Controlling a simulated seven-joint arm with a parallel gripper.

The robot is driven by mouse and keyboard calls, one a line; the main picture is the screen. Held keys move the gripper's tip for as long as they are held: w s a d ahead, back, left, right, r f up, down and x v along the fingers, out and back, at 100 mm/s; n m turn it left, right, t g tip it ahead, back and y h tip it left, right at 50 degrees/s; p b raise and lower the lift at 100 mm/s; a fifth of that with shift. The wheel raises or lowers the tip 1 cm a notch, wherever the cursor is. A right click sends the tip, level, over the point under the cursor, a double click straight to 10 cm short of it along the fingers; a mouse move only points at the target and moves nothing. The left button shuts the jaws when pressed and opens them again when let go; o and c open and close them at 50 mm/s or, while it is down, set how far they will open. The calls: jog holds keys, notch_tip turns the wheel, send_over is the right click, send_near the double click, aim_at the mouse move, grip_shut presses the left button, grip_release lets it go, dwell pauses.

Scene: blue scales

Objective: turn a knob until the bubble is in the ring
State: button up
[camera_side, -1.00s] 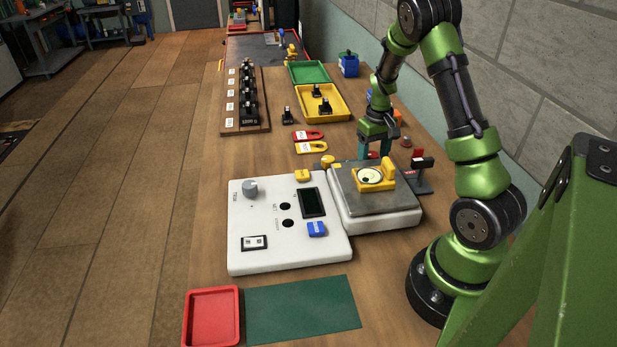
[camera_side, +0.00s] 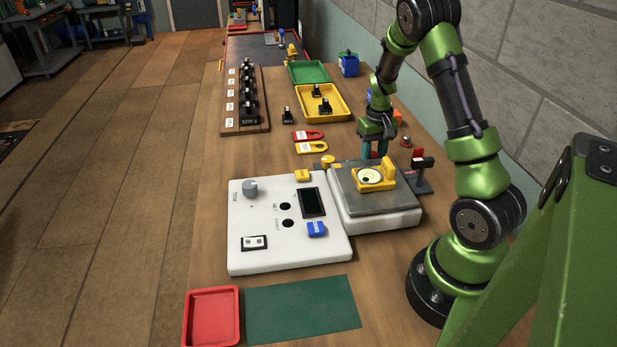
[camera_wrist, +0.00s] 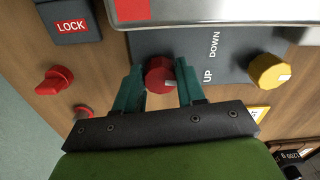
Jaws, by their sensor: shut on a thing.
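My gripper (camera_wrist: 160,88) is shut on a red knob (camera_wrist: 160,72) at the back of the scale, one teal finger on each side of it. The gripper (camera_side: 374,150) also shows in the side view, behind the scale's grey plate (camera_side: 350,203). A yellow knob (camera_wrist: 268,72) stands on the dark base plate, to the right of the red one in the wrist view; it also shows at the scale's back left corner in the side view (camera_side: 327,162). A yellow level with a round dial (camera_side: 370,176) sits on the grey plate. The bubble is too small to place relative to the ring.
A white control box (camera_side: 270,250) stands left of the scale. A dark stand with a red part (camera_side: 422,172) is close to the right of my gripper. Red and yellow tags (camera_side: 309,147) and a yellow tray (camera_side: 345,98) lie farther back.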

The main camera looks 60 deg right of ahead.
aim_at(373, 155)
jog(key=m, duration=0.4)
jog(key=shift+w+m, duration=0.1)
jog(key=shift+m, duration=2)
jog(key=shift+a, duration=0.1)
jog(key=o, duration=1.1)
jog(key=shift+c, duration=0.2)
notch_tip(373, 155, up, 17)
